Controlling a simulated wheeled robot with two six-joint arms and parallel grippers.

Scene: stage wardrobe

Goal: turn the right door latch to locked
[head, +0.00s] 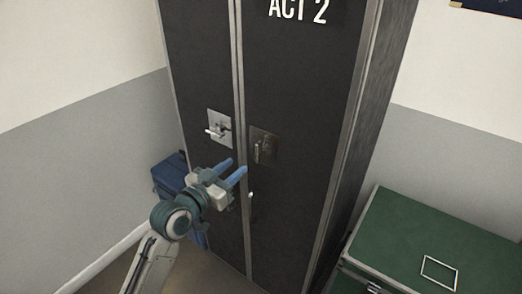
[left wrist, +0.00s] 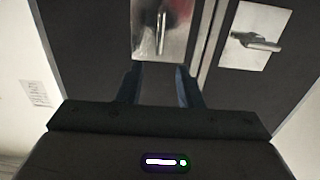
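The dark wardrobe has two doors. The right door (head: 300,90) is marked ACT 2. Its latch (head: 263,148) is a dull, dark plate with an upright handle. In the left wrist view, which looks upside down, this latch (left wrist: 160,30) is just ahead of the fingers, its handle lengthwise between them. The left door latch (head: 217,129) is a brighter plate with a roughly level handle; it also shows in the left wrist view (left wrist: 257,42). My left gripper (head: 233,168) is open and empty, in front of the doors below the right latch. My right gripper is out of view.
A green case (head: 430,235) with a metal frame on its lid stands at the lower right, near the wardrobe. A blue case (head: 169,174) is on the floor to the left, partly behind my left arm. The wardrobe front around the latches is clear.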

